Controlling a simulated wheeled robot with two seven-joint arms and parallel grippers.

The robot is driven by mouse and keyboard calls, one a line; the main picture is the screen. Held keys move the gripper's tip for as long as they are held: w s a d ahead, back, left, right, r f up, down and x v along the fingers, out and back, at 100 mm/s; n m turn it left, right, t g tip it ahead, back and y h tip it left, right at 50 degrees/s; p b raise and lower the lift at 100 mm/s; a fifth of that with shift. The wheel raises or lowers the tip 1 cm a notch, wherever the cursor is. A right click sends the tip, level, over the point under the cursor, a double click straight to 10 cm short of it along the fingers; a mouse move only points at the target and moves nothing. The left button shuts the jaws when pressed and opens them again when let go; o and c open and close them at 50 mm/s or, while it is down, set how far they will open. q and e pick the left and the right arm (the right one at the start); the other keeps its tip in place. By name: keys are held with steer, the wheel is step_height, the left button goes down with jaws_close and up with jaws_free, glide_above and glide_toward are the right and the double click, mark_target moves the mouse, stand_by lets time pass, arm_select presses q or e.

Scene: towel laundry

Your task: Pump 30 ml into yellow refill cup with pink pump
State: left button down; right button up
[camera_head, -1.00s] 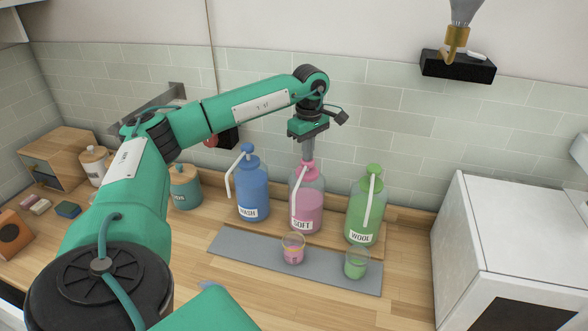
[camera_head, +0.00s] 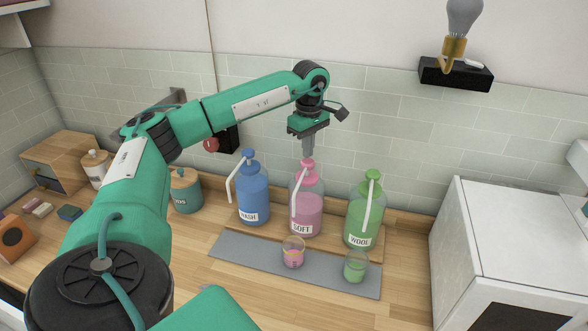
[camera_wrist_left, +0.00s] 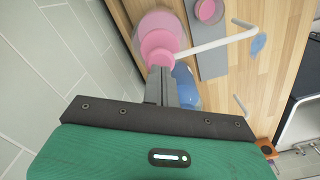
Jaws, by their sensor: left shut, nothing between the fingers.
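The pink pump bottle (camera_head: 308,214), labelled SOFT, stands upright between the blue and green bottles. Its pink pump head (camera_head: 307,164) is raised and its pale spout (camera_head: 294,200) points down toward the front. The refill cup with a yellowish rim (camera_head: 292,253) stands below the spout with pink liquid in it. My left gripper (camera_head: 308,153) is shut and empty, pointing down with its tips at the top of the pump head. In the left wrist view the fingertips (camera_wrist_left: 160,72) overlap the pump head (camera_wrist_left: 157,46); contact is hard to tell. My right gripper is not in view.
A blue WASH bottle (camera_head: 252,195) and a green WOOL bottle (camera_head: 364,215) stand on either side. A cup of green liquid (camera_head: 355,267) shares the grey mat (camera_head: 240,249). A white box-shaped unit (camera_head: 510,240) stands at the right. Wooden counter lies clear in front.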

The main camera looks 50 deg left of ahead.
arm_select(q)
step_height(320, 180, up, 6)
steer(key=p, duration=0.4)
stand_by(0.7)
